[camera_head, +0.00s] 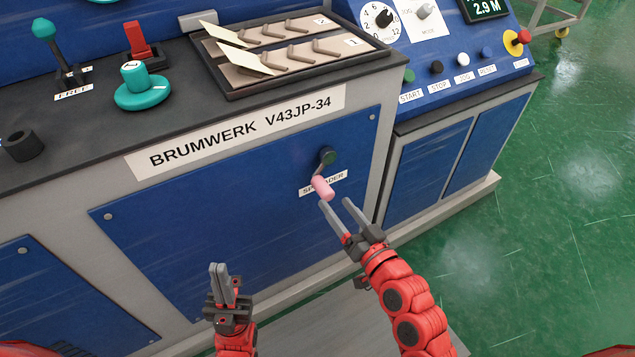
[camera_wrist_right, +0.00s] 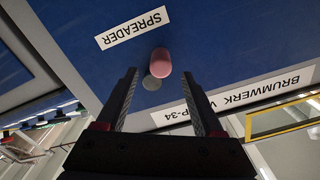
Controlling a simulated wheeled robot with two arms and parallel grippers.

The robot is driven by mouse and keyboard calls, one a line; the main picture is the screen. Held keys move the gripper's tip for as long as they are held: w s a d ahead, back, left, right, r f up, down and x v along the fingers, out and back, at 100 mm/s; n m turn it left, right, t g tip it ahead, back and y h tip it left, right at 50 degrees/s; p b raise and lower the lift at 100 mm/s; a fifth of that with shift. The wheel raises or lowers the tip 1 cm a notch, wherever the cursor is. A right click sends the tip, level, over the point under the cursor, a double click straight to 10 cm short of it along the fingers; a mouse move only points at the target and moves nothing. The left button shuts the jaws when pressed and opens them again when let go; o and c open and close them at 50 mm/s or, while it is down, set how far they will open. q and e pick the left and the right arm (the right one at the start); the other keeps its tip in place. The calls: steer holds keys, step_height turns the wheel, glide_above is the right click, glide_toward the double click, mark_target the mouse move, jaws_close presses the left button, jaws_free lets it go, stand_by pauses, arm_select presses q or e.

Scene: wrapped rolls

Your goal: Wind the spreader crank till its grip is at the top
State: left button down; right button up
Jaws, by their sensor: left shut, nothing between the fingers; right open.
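The spreader crank (camera_head: 325,160) is on the blue front panel, with a dark green hub and a short grey arm. Its pink grip (camera_head: 322,187) hangs below the hub, slightly to the left, and covers part of the SPREADER label (camera_head: 338,181). My right gripper (camera_head: 335,204) is open just below and in front of the grip, apart from it. In the right wrist view the pink grip (camera_wrist_right: 160,63) shows beyond and between the open fingers (camera_wrist_right: 164,100), with nothing between them. My left gripper (camera_head: 219,268) is shut and empty, low in front of the panel, left of the crank.
Above the panel, the dark worktop carries a teal knob (camera_head: 141,86), a teal-topped lever (camera_head: 58,50), a red switch (camera_head: 140,42) and a tray rim (camera_head: 310,77). A control console (camera_head: 460,62) with buttons stands at right. Green floor (camera_head: 540,220) is open at right.

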mark_target(318, 180)
steer(key=x, duration=0.9)
steer(key=shift+w+a, duration=0.2)
jaws_close()
stand_by(1.0)
